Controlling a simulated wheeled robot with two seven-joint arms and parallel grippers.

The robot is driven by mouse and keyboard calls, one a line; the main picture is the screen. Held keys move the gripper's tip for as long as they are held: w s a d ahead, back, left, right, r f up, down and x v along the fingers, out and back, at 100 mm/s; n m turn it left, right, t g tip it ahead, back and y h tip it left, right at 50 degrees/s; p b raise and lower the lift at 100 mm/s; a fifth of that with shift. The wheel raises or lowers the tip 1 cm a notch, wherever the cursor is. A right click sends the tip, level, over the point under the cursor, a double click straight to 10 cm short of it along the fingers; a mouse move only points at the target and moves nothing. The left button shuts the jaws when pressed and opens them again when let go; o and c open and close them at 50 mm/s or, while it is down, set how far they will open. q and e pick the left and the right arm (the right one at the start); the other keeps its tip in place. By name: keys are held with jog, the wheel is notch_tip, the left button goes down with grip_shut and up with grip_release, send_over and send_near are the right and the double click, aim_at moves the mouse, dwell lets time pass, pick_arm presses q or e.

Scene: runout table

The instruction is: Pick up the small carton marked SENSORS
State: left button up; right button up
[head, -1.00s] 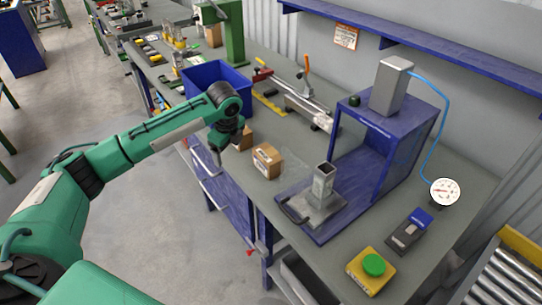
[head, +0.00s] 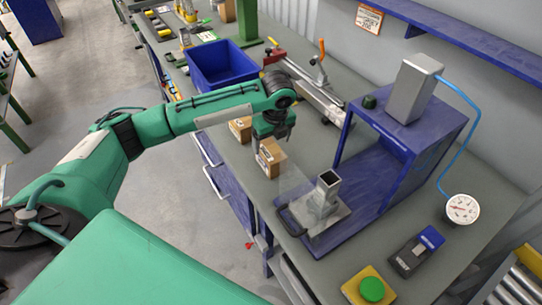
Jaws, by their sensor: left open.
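Two small brown cartons stand near the front edge of the bench. The nearer carton (head: 271,161) has a printed label on its front, too small to read. The other carton (head: 241,129) is just behind it to the left, partly hidden by my left arm. I cannot tell which one is marked SENSORS. My left gripper (head: 272,136) is open, pointing down at the top of the nearer carton. It overlaps the carton's upper part in the picture, and I cannot tell whether they touch. My right gripper is not in view.
A blue bin (head: 220,66) stands behind my left arm. A blue press frame (head: 405,150) with a metal fixture (head: 322,203) is right of the cartons. A green button on a yellow box (head: 371,289), a dark blue-topped device (head: 417,251) and a gauge (head: 462,209) lie farther right.

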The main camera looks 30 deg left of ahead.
aim_at(270, 151)
pick_arm(q)
jog(key=shift+s+f, duration=0.2)
jog(key=shift+f, duration=0.35)
jog(key=f+p, duration=0.1)
jog(key=f, duration=0.2)
jog(key=shift+s+a+f+p, duration=0.1)
jog(key=shift+s+f+p, duration=0.1)
jog(key=shift+f+p, duration=0.15)
jog(key=shift+f, duration=0.4)
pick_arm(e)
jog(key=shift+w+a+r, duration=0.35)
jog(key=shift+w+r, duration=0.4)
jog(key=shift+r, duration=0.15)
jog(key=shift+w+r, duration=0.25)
pick_arm(q)
jog(key=shift+f+p, duration=0.25)
jog(key=shift+p, duration=0.2)
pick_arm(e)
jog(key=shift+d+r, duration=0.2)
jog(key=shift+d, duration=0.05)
